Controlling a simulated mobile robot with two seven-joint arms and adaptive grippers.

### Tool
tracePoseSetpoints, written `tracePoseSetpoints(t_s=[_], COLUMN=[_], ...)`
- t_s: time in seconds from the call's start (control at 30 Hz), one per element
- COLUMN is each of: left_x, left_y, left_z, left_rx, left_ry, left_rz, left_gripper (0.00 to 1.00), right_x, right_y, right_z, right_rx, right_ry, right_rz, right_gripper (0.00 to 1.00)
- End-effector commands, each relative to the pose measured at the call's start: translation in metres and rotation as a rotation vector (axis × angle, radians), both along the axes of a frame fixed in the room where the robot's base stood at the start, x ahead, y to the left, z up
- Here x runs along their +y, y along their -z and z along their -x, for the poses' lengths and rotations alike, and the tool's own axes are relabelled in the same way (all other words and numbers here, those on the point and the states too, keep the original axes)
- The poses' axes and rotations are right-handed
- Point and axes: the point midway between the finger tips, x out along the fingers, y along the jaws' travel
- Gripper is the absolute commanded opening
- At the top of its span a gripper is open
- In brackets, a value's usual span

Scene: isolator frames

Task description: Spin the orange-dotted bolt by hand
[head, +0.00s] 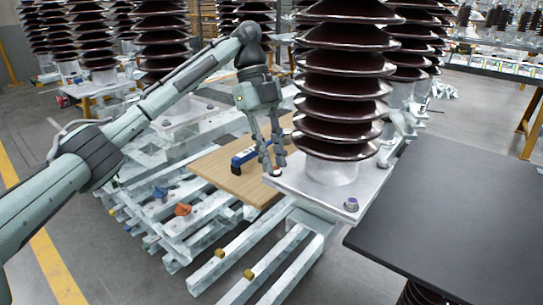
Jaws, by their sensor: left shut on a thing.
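The orange-dotted bolt (277,172) is at the left corner of the pale metal base plate (310,190) under a dark brown ribbed insulator (340,100). My left gripper (273,168) points down at this bolt with its fingertips around it, shut on it. The fingers hide part of the bolt. Another bolt with a purple dot (351,203) stands at the plate's front corner, apart from the gripper. My right gripper is not in view.
A wooden board (225,180) lies left of the plate, with a blue and black tool (243,157) on it. A dark tabletop (460,215) fills the right. Metal frame beams (225,262) run below, and more insulators (97,45) stand behind.

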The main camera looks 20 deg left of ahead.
Motion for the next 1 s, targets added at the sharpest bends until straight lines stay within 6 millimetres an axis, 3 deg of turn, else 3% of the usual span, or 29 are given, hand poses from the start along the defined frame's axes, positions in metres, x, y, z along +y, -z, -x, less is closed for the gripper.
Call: tracePoseSetpoints(t_s=[0.3,0.83,0.87,1.0], left_x=[-0.0009,-0.0009,-0.0009,-0.0009], left_y=[-0.0024,-0.002,-0.002,-0.0017], left_z=[-0.0017,-0.0018,-0.0018,-0.0017], left_rx=[-0.005,-0.004,-0.004,-0.004], left_ry=[0.117,0.139,0.139,0.139], left_rz=[0.001,0.001,0.001,0.001], left_gripper=[0.0,0.0,0.19,0.36], right_x=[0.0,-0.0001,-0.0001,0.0], right_y=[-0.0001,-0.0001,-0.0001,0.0], right_z=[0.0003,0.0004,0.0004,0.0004], right_rx=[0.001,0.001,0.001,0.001], right_ry=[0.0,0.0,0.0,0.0], right_rz=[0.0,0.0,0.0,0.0], right_gripper=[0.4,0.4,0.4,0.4])
